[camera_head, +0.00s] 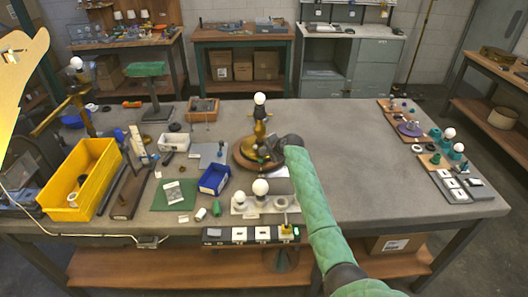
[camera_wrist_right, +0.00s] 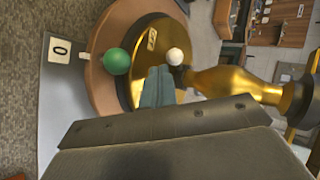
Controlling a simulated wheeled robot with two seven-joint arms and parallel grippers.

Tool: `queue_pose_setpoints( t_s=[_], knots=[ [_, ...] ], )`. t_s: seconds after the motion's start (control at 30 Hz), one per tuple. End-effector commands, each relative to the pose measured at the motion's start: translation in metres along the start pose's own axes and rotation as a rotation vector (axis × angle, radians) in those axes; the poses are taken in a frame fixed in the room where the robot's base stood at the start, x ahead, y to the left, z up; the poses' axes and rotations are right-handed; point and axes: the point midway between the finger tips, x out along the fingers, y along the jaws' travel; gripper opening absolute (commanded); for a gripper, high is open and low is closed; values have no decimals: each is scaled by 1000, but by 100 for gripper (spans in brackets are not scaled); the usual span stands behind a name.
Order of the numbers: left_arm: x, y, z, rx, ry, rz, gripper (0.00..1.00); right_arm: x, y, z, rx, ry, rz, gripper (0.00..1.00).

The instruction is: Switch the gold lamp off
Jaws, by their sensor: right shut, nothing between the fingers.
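The gold lamp (camera_head: 260,127) stands on a round wooden base near the middle of the workbench, with a pale bulb (camera_head: 260,99) on top. I cannot tell whether the bulb is lit. In the right wrist view its gold body (camera_wrist_right: 235,82) lies sideways, with a green ball (camera_wrist_right: 117,61) and a white ball (camera_wrist_right: 175,56) at the base. My right gripper (camera_wrist_right: 158,74) is shut and empty, its fingertips over the gold base, close to the white ball. I cannot tell whether they touch. My left gripper is not in view.
A label marked 0 (camera_wrist_right: 60,49) is beside the wooden base. A blue bin (camera_head: 214,179) and a white holder with bulbs (camera_head: 263,204) stand close in front of the lamp. A yellow bin (camera_head: 92,178) is at left.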

Motion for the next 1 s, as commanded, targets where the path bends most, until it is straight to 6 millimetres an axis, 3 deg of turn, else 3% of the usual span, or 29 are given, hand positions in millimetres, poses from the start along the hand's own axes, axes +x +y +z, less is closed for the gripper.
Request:
queue_pose_setpoints(
  t_s=[0.57, 0.8, 1.0],
  knots=[
    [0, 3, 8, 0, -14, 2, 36, 0, 0, -3, -1, 0, 0, 0],
    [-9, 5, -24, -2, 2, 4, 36, -31, 2, -3, -2, 1, -2, 0],
    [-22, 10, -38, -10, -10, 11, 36, -60, 1, -4, -2, 1, -2, 0]
  ],
)
